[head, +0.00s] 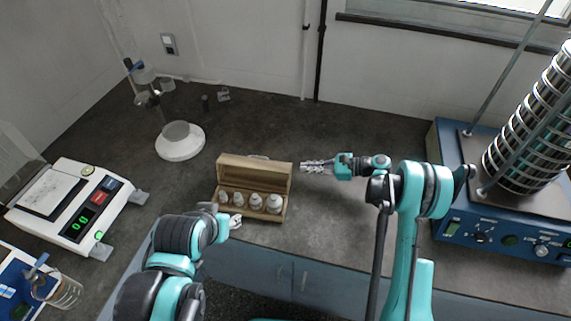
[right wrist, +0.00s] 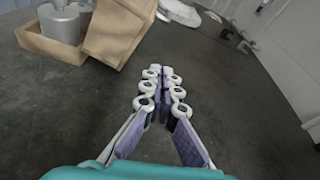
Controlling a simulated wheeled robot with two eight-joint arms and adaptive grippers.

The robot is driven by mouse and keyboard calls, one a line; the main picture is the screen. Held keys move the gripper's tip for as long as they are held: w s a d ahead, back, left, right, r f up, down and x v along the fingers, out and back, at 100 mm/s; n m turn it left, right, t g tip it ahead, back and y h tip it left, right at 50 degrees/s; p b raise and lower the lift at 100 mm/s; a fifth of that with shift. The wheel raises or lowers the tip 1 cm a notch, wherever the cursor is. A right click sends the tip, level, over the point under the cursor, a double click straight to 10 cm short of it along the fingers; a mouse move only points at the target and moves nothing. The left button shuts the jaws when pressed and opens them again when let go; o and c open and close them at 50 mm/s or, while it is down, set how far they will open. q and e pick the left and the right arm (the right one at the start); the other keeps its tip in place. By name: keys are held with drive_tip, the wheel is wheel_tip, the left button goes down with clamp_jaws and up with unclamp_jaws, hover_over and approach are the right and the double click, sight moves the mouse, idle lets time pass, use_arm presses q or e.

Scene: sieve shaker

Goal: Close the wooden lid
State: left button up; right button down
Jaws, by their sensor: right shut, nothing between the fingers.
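A wooden box (head: 262,217) stands on the dark bench with its wooden lid (head: 255,173) raised at the back edge. Several pale metal weights (head: 255,201) stand in a row inside it. In the right wrist view the lid (right wrist: 120,30) and a corner of the box (right wrist: 42,42) show at upper left. My right gripper (head: 305,167) is shut and empty, just right of the lid and apart from it; its fingertips (right wrist: 161,72) are together. My left gripper (head: 235,221) is low at the box's front left, mostly hidden by its own arm; its opening cannot be told.
A white balance (head: 75,205) with a green display stands at left. A round white-based stand (head: 180,142) is behind the box to the left. A blue sieve shaker (head: 500,225) with a tall sieve stack fills the right. The bench behind the box is mostly clear.

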sight(277, 162)
drive_tip(key=shift+s+f, duration=0.1)
drive_tip(key=shift+f, duration=0.55)
drive_tip(key=shift+a+f, duration=0.1)
drive_tip(key=shift+a, duration=0.2)
drive_tip(key=b+x, duration=0.2)
drive_tip(key=x, duration=0.6)
drive_tip(key=shift+a, duration=0.15)
drive_tip(key=a+r+b, duration=0.1)
drive_tip(key=a+r, duration=0.1)
drive_tip(key=shift+r, duration=0.3)
drive_tip(key=shift+a+r, duration=0.3)
drive_tip(key=shift+r, duration=0.25)
